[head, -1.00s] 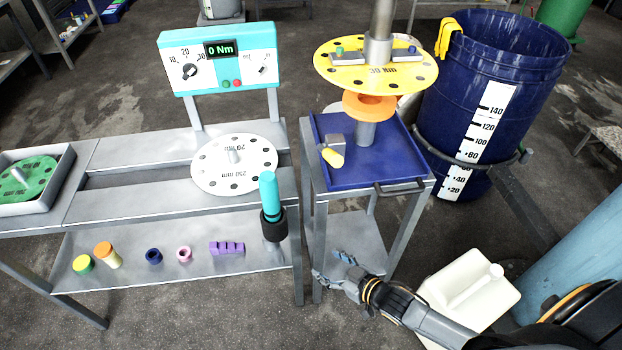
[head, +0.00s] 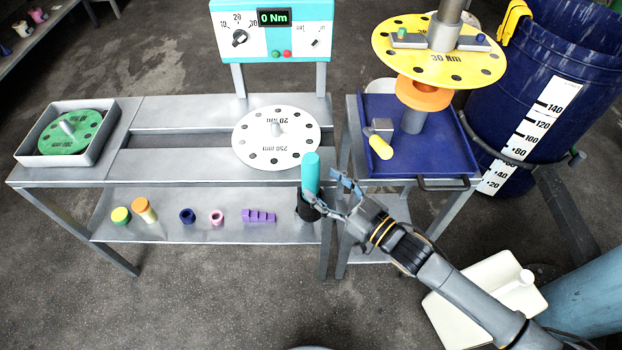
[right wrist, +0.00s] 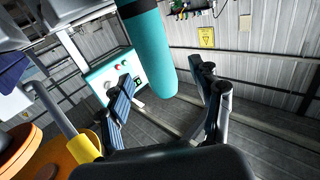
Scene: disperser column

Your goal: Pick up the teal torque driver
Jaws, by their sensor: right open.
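The teal torque driver (head: 310,172) stands upright in a black holder (head: 308,206) at the front right edge of the grey bench. My right gripper (head: 340,194) is open beside the driver, on its right. In the right wrist view the teal driver (right wrist: 149,50) shows between and beyond the two open fingers (right wrist: 163,95), with its rounded end toward them. I cannot tell whether a finger touches it. My left gripper is not in view.
A white disc (head: 276,150) lies on the bench behind the driver. A teal torque panel (head: 270,40) stands behind it. A blue tray (head: 440,160) with a yellow-handled tool (head: 380,147) is to the right. A white jug (head: 485,300) stands on the floor.

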